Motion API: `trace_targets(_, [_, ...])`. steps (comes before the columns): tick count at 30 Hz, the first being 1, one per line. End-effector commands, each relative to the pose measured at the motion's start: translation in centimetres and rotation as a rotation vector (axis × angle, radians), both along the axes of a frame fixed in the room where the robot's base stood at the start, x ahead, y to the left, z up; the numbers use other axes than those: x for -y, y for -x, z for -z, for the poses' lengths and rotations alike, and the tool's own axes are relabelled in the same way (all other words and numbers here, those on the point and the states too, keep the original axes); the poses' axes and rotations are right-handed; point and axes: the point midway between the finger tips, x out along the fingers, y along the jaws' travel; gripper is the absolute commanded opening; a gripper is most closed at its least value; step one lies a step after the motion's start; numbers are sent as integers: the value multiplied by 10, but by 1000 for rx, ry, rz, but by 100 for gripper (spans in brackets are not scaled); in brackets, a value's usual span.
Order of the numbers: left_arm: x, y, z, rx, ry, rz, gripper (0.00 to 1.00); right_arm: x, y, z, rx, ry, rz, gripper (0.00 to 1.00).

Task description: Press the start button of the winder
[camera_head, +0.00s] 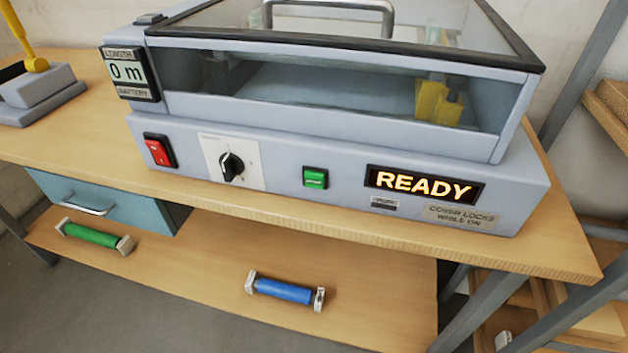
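The winder (280,150) is a grey-blue machine on a wooden bench, with a clear lid that is down. A green button (315,178) sits in the middle of its front panel; its label is too small to read. Left of it are a black rotary knob (231,166) on a white plate and a red rocker switch (159,151). Right of it a lit display (423,185) reads "READY". A counter (129,73) at the upper left reads "0 m". Neither of my grippers is in view.
The bench top (390,239) has a narrow free strip in front of the machine. A blue roller (284,290) and a green roller (92,236) lie on the lower shelf. A teal drawer (130,208) hangs at left. A yellow-handled device (40,88) stands at far left.

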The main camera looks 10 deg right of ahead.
Motion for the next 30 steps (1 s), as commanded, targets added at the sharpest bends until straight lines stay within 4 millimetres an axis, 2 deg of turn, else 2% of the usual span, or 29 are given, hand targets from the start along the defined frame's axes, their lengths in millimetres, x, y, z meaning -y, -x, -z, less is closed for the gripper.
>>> trace_targets(2, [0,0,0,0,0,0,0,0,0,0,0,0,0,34])
trace_targets(11, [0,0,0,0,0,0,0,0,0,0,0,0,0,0])
trace_targets(30, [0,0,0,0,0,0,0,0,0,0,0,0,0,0])
